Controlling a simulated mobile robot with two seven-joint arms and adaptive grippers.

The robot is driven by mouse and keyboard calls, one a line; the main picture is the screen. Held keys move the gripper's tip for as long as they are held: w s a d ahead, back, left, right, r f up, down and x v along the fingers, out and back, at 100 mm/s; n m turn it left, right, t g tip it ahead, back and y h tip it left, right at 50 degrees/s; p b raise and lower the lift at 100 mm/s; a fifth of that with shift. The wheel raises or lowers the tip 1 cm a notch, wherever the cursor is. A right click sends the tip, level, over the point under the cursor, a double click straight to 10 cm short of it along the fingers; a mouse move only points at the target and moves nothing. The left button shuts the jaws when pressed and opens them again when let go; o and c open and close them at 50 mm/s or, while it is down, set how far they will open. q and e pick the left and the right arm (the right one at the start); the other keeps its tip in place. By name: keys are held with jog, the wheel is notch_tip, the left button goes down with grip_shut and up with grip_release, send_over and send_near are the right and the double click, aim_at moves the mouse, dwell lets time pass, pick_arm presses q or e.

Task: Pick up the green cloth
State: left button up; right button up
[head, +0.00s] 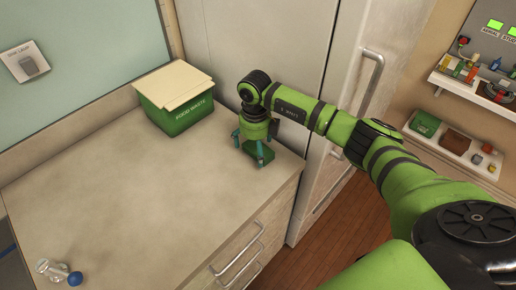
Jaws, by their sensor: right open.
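My right gripper (251,147) points down at the counter's right end, beside the food waste box. Its teal fingers are spread apart. A small dark green thing (266,152) shows on the counter between and beside the fingers; it looks like the green cloth, but the gripper covers much of it. I cannot tell whether the fingers touch it. My left gripper is not in view.
A clear item and a blue ball (75,278) lie at the front left. The counter's middle (130,200) is bare. A tall cabinet (285,45) stands behind; stocked shelves are at right.

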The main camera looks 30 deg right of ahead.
aim_at(255, 149)
jog(key=shift+c, duration=0.4)
jog(key=c, duration=0.9)
jog(key=shift+c, duration=0.3)
notch_tip(255, 149, up, 9)
jog(key=b, duration=0.3)
jog(key=shift+r, duration=0.6)
jog(key=shift+o, duration=1)
jog(key=shift+c, duration=1.4)
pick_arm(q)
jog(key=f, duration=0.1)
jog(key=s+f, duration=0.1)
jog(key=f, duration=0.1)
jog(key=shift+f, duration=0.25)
pick_arm(e)
jog(key=shift+a, duration=0.1)
